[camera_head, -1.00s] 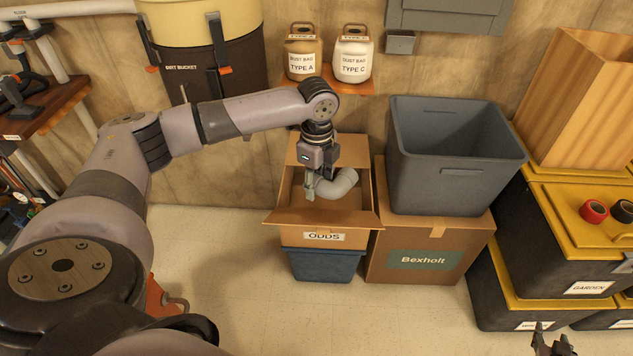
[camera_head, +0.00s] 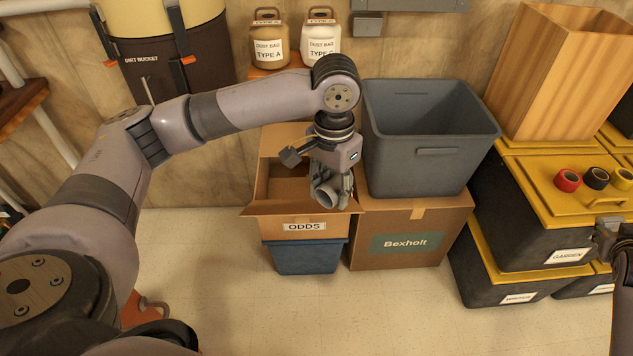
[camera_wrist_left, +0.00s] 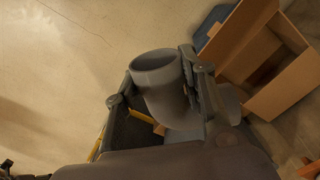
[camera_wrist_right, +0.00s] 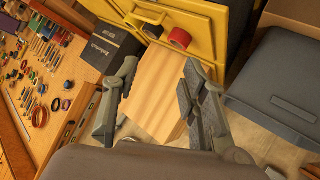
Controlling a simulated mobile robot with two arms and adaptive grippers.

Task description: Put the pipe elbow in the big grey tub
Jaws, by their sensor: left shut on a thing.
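The grey pipe elbow (camera_head: 328,194) is held in my left gripper (camera_head: 332,182), above the front right part of the open ODDS box. In the left wrist view the elbow (camera_wrist_left: 160,80) sits between the fingers with its round open end showing. The big grey tub (camera_head: 430,150) stands just right of my left gripper, on the Bexholt box, and looks empty. My right gripper (camera_head: 615,235) is at the right edge of the head view. In the right wrist view its fingers (camera_wrist_right: 155,100) are spread with nothing between them.
The ODDS cardboard box (camera_head: 275,208) rests on a blue bin (camera_head: 305,257). The Bexholt box (camera_head: 440,228) supports the tub. Yellow-lidded bins (camera_head: 545,215) with tape rolls (camera_head: 597,178) and a tall wooden box (camera_head: 550,80) stand right. Floor in front is clear.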

